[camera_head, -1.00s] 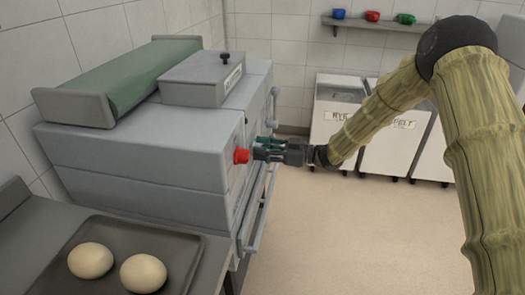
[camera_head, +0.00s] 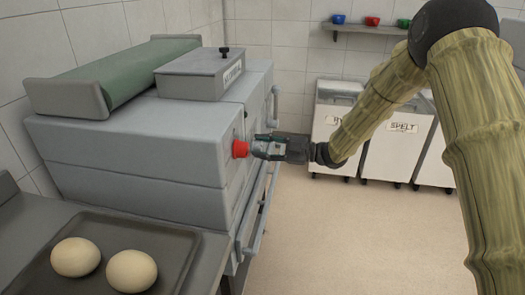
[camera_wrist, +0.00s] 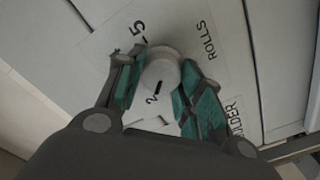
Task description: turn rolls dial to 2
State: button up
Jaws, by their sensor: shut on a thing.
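The rolls dial (camera_wrist: 161,68) is a pale round knob with a black pointer mark, seen in the wrist view beside the printed word ROLLS. A "5" is printed above it and a "2" below it. The pointer mark faces down toward the "2". My gripper (camera_head: 258,149) is shut on the dial, with one teal-padded finger on each side of it. In the head view my gripper reaches the front face of the grey machine (camera_head: 130,150), and the dial is hidden there.
A red knob (camera_head: 240,149) sticks out of the machine front, just left of my fingers in the head view. A rail (camera_head: 262,215) runs along the machine front. A tray (camera_head: 178,245) with two dough balls lies at lower left. White bins (camera_head: 400,150) stand behind; the floor is clear.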

dwell(0.3)
jog(key=o, duration=1)
jog(key=s+d, duration=0.2)
jog(key=d, duration=1)
jog(key=shift+s, duration=0.15)
jog(key=shift+a, duration=0.1)
